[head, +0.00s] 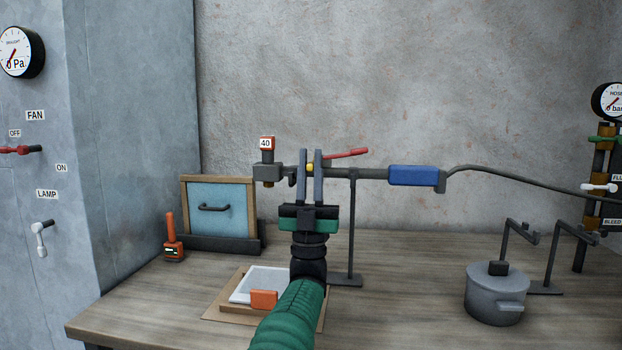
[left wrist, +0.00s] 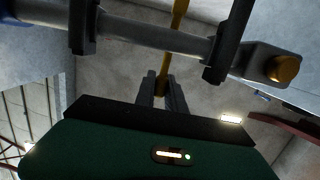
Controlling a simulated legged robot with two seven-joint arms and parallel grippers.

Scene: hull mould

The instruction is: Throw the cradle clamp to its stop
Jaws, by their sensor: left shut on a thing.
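A dark lance (head: 372,173) with a blue grip (head: 412,175) lies level across a thin stand (head: 352,230). My left gripper (head: 310,160) reaches up from the front, at the lance just left of the stand. A bit of yellow (head: 310,168) shows between its fingers. In the left wrist view, the fingers (left wrist: 162,88) close on a yellow rod (left wrist: 176,15), which I take for the clamp lever. It passes the lance tube (left wrist: 155,37) there. A red lever (head: 346,153) rises slightly to the right beyond the fingers; how it joins is hidden.
A block with a "40" cap (head: 266,143) ends the lance at left. A hose (head: 530,177) runs right. A grey pot (head: 496,295), a blue framed panel (head: 221,207), an orange-handled device (head: 172,240) and a white tray (head: 252,286) stand on the bench (head: 140,300).

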